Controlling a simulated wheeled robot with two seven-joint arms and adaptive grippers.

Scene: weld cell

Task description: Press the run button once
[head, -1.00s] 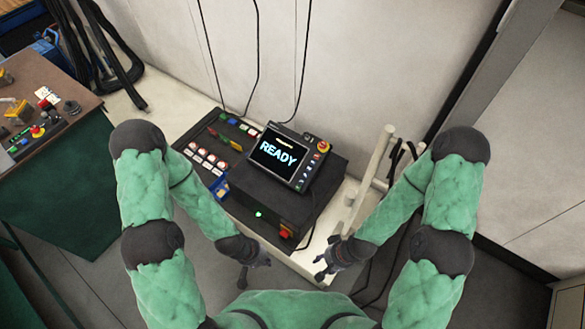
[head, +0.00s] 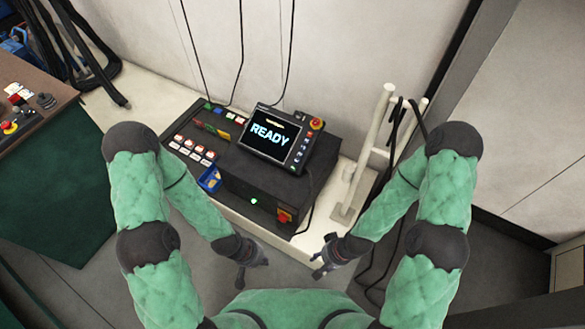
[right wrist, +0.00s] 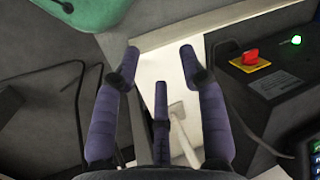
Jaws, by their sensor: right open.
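A pendant (head: 275,138) with a screen reading READY rests tilted on the dark control box (head: 255,185) in the head view. It has a red knob on a yellow base at its top right and small buttons down its right side. None of the buttons can be read as run. My left gripper (head: 243,275) hangs in front of the box, clear of it; its jaw opening is too small to tell. My right gripper (head: 318,265) is open and empty, right of the box's front corner. Its spread fingers (right wrist: 160,65) show in the right wrist view.
The box front has a green light (head: 254,201) and a red switch on yellow (head: 285,215). A button panel (head: 205,135) lies left of the pendant, a blue bin (head: 209,179) before it. A white post stand (head: 365,160) with cables stands right. Another bench (head: 45,110) is at far left.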

